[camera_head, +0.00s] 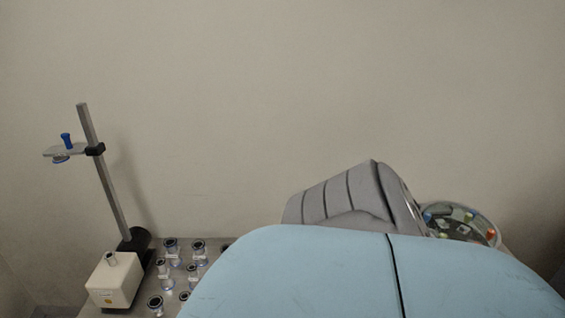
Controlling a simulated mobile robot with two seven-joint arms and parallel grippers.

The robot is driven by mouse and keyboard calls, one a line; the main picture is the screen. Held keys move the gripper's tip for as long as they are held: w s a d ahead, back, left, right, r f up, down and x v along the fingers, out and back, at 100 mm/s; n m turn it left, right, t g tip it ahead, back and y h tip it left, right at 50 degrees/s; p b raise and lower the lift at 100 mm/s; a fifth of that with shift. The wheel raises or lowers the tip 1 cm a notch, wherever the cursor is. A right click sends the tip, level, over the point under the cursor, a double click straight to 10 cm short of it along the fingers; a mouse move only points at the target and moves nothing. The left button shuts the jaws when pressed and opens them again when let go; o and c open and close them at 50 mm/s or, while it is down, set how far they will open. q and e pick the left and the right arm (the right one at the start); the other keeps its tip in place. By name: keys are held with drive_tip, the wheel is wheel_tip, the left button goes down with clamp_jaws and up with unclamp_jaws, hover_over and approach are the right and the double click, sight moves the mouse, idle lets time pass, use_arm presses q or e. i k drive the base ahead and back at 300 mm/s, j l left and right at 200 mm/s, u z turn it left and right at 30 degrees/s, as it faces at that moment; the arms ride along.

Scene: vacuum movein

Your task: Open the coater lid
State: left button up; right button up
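I cannot clearly make out the coater lid. A round, clear-looking vessel (460,222) with small coloured pieces in it stands at the right, against the wall. It may be the coater, but I cannot tell whether its top is covered. A large light blue rounded surface with a dark seam fills the lower middle and right and hides much of the bench. A grey ribbed shape behind it partly hides the vessel's left side. I cannot tell if these two are parts of me. Neither gripper is in view.
A metal bench top (205,262) at the lower left holds several metal flanged fittings (197,250). Left of them are a white box (115,280) and a tilted-looking metal post (102,170) with a clamp arm bearing a blue-topped piece (66,141). A bare wall (280,90) stands behind.

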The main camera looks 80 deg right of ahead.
sight(439, 207)
drive_tip(key=z, duration=3.65)
drive_tip(key=i+z, duration=0.2)
drive_tip(key=i+j+u, duration=0.5)
drive_tip(key=k+l, duration=0.05)
